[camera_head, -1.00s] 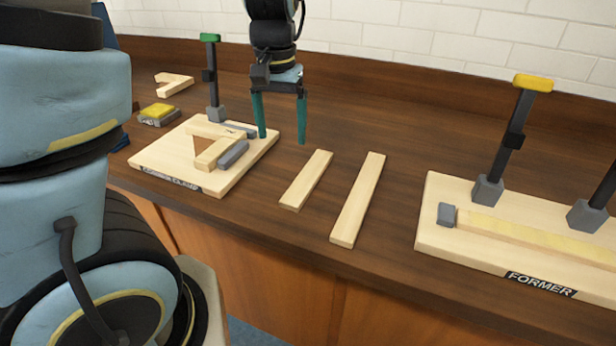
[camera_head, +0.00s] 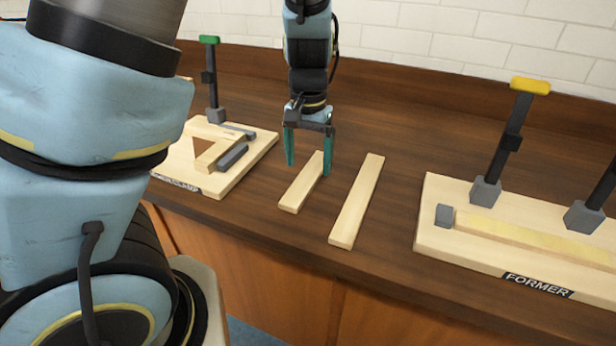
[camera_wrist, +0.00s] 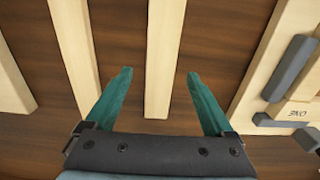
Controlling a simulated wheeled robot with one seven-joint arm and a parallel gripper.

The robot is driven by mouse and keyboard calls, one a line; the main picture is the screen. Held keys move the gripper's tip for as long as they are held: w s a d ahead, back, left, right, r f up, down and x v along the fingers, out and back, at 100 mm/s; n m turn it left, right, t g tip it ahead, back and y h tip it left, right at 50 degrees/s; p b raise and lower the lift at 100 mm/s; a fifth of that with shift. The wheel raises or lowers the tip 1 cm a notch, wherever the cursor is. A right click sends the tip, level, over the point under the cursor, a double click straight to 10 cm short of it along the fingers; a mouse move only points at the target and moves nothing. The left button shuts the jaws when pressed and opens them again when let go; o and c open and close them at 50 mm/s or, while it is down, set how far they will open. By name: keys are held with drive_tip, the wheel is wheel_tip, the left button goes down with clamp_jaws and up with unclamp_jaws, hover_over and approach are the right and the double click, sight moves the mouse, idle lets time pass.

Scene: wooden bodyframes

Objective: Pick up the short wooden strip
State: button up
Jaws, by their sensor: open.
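The short wooden strip (camera_head: 300,187) lies flat on the dark counter, left of a longer pale strip (camera_head: 357,203). My gripper (camera_head: 309,169) points down at the far end of the short strip, its teal fingers apart and empty. In the wrist view the short strip (camera_wrist: 161,45) runs lengthwise between the open fingers (camera_wrist: 160,73), with its end near the gripper body. The longer strip (camera_wrist: 76,45) is to the left there. I cannot tell how high the fingertips are above the counter.
A jig board (camera_head: 208,181) with a green-topped clamp (camera_head: 211,80) stands left of the short strip. The FORMER board (camera_head: 450,245) with a yellow-topped clamp (camera_head: 510,130) stands to the right. A tiled wall is behind. The counter in front of the strips is bare.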

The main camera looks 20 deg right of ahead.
sight(308, 176)
drive_tip(key=shift+f, duration=1.5)
clamp_jaws()
